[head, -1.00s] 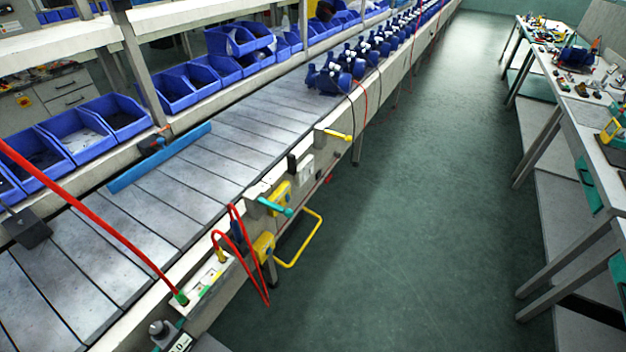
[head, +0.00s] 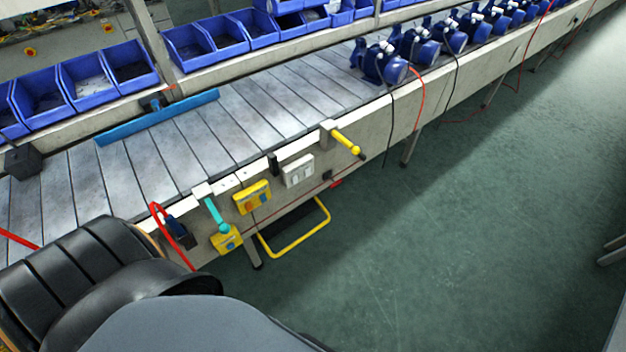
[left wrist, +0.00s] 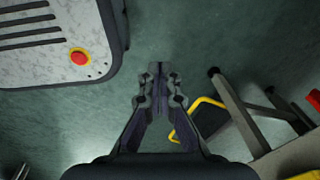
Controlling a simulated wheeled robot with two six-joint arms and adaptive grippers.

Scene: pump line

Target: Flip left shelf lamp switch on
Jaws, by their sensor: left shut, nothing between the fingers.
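A white switch box (head: 297,170) is fixed to the conveyor's side face in the head view. It seems to carry two small switches side by side, too small to read as on or off. I cannot tell for sure that it is the lamp switch. My left gripper (left wrist: 158,72) shows in the left wrist view, shut and empty, above the green floor and touching nothing. No switch is seen near its fingertips there. My right gripper is in neither view.
Beside the white box are a yellow box (head: 252,197), a teal lever (head: 217,215) and a yellow-handled lever (head: 346,142). A yellow tube frame (head: 297,233) juts out below. Blue pumps (head: 384,63) stand on the conveyor.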

